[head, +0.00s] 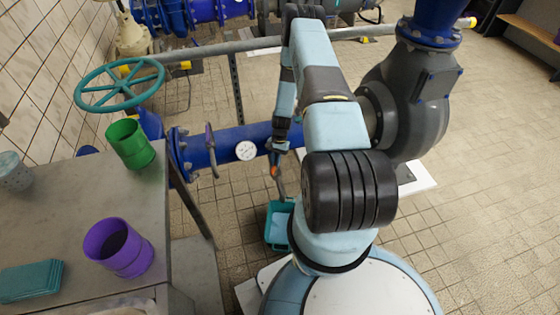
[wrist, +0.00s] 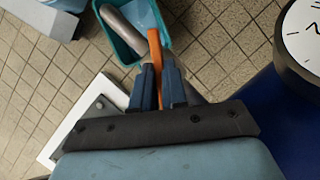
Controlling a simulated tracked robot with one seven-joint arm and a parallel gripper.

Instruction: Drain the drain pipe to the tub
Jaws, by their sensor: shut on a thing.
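The teal tub (head: 269,236) stands on the floor below the blue pipe in the head view. Its rim also shows at the top of the wrist view (wrist: 112,38). Its inside is light blue; I cannot tell if that is water. The grey drain pipe (wrist: 127,29) points over the tub, its end above the opening. It is small in the head view (head: 281,188). An orange handle (wrist: 154,45) stands beside the pipe. My gripper (wrist: 159,76) is shut on the orange handle, its blue fingers on either side. In the head view my gripper (head: 276,156) is small and partly hidden.
A round gauge (head: 246,150) on the blue pipe (head: 222,148) is close to my gripper's right in the wrist view (wrist: 308,35). A grey pump (head: 415,105) stands right of my arm. A table with a green cup (head: 130,144) and purple cup (head: 119,248) is left.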

